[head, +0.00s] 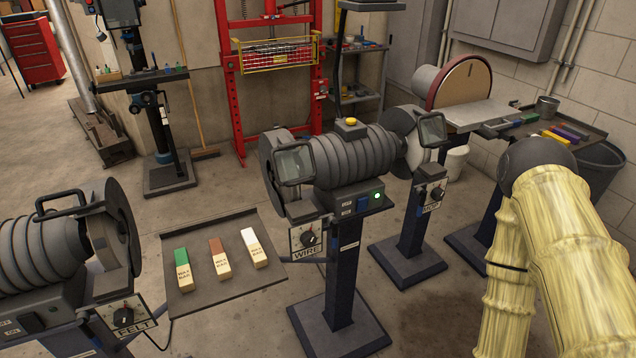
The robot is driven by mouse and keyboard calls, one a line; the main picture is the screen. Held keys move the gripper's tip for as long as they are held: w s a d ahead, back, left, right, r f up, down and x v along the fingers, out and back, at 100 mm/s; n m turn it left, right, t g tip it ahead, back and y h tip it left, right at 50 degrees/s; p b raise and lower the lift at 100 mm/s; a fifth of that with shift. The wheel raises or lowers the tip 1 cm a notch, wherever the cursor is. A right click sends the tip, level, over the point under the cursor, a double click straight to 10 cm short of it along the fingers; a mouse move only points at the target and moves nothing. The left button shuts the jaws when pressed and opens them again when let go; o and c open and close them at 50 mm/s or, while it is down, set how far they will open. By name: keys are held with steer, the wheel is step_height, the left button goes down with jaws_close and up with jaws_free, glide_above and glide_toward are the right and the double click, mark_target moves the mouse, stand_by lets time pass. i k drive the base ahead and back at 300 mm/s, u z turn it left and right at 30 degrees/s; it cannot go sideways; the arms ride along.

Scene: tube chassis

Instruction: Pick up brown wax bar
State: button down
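The brown wax bar (217,250) lies on a dark flat tray (187,303) left of centre in the head view. Its far end is reddish brown and its near part is a cream wrapper with dark lettering. A green-ended bar (182,262) lies to its left and a white-ended bar (253,246) to its right, with gaps between them. My arm, in a yellowish sleeve, is at the right, well away from the tray. My gripper is not in view.
A bench grinder labelled WIRE (352,158) stands right of the tray. One labelled FELT (55,245) stands to its left. A second tray (590,131) with several coloured bars is at the far right, behind my arm. Space above the near tray is clear.

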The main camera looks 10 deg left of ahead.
mark_target(220, 258)
steer(key=z, duration=2.25)
steer(key=k, duration=2.05)
steer(key=u, duration=2.2)
steer(key=i, duration=0.3)
steer(key=u, duration=0.05)
